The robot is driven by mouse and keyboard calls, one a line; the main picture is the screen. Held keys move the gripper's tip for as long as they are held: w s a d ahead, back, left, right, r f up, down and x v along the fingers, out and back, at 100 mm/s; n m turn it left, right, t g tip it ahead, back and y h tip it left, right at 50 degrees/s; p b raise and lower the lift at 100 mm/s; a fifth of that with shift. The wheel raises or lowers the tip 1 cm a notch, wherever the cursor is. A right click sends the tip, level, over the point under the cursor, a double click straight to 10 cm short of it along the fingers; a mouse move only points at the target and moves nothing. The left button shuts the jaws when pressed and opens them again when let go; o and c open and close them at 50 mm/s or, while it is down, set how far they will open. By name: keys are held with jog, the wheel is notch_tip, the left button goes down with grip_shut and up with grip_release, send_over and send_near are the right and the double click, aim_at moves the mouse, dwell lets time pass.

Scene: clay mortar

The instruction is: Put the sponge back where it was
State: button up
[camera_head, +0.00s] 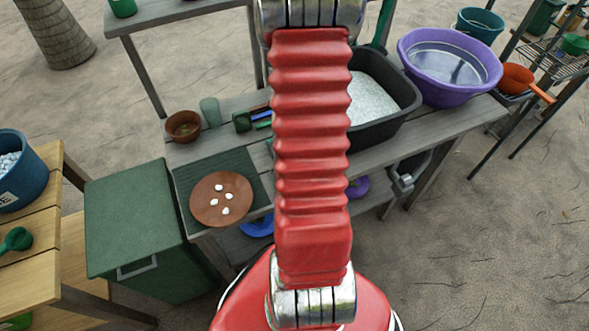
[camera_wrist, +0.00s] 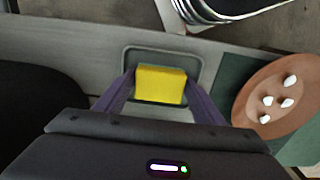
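The yellow sponge (camera_wrist: 161,84) shows in the wrist view between the two fingertips of my gripper (camera_wrist: 161,82), which touch its left and right sides. Below and around it is a shallow grey dish (camera_wrist: 133,54) with rounded corners, set on the grey bench. I cannot tell whether the sponge touches the dish or hangs just above it. In the head view my red arm hides the gripper, the sponge and the dish.
A terracotta disc (camera_head: 206,207) with several white pebbles lies on a dark green mat (camera_head: 190,179), close to the dish in the wrist view. A black basin (camera_head: 401,94) and a purple bowl (camera_head: 412,48) stand on the bench. A brown pot (camera_head: 183,126) stands at its back left.

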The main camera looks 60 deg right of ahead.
jog(key=shift+r, duration=0.1)
notch_tip(320, 180, up, 12)
dwell(1.0)
dwell(0.6)
jog(key=w+a+r+n+t+h, duration=0.1)
jog(key=w+a+r+n, duration=0.15)
jog(key=a+r, duration=0.4)
jog(key=w+a+r+n+t, duration=0.1)
jog(key=w+a+r, duration=0.35)
jog(key=a, duration=0.35)
jog(key=s+a+r+n+t, duration=0.1)
jog(key=a+r, duration=0.3)
jog(key=a, duration=0.4)
jog(key=s+a+r+n+t+y, duration=0.1)
jog(key=s+a+r+t, duration=0.1)
jog(key=a+r, duration=0.3)
jog(key=s+a, duration=0.1)
jog(key=a, duration=0.1)
jog(key=shift+a+n+t, duration=0.3)
jog(key=shift+a+n, duration=0.05)
jog(key=shift+a, duration=0.05)
